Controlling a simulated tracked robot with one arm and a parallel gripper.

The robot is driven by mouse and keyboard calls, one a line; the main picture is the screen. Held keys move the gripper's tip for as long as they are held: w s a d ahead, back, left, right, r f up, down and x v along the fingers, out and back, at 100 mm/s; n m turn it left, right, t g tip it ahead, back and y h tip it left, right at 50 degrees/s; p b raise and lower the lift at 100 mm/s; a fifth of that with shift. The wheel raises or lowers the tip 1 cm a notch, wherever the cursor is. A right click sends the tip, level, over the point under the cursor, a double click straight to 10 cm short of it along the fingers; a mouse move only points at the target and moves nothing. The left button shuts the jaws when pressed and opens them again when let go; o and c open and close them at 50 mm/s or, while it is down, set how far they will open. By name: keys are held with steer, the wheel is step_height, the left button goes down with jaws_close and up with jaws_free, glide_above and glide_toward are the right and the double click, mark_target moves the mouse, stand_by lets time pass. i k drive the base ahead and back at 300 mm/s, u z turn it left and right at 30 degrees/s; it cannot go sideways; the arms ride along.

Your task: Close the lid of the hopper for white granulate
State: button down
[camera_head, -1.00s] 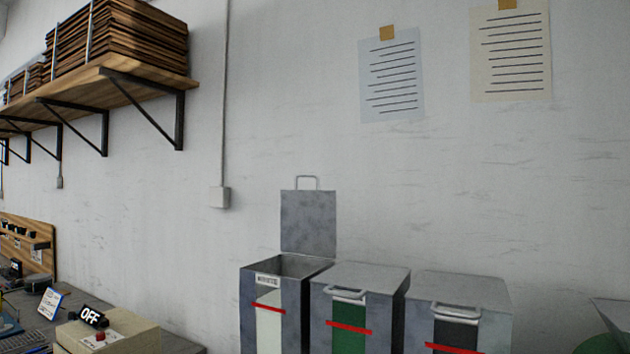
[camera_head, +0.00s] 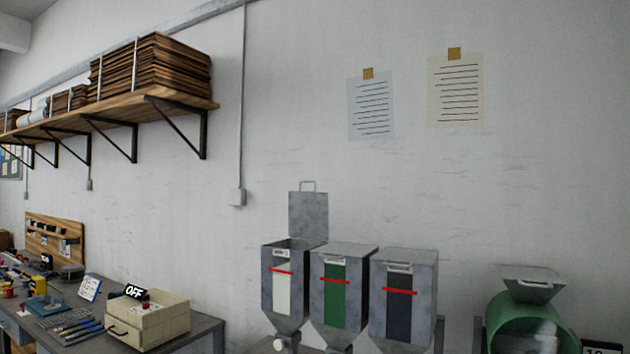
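The hopper for white granulate (camera_head: 268,285) is the left one of three grey hoppers against the wall. White granulate shows behind its front window, with a red line across it. Its lid (camera_head: 308,215) stands upright at the back of the opening, with a wire handle on its top edge. The lid is open. My gripper does not show in this view.
The green-window hopper (camera_head: 335,285) and the dark-window hopper (camera_head: 402,300) beside it have shut lids. A workbench (camera_head: 205,332) with a beige box (camera_head: 150,318) and an OFF sign is at left. A green machine (camera_head: 510,320) is at right. A shelf (camera_head: 140,110) hangs upper left.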

mark_target(308, 211)
steer(key=z, duration=0.9)
steer(key=i, duration=1.5)
steer(key=u, duration=0.4)
steer(key=i, duration=0.7)
steer(key=u, duration=0.65)
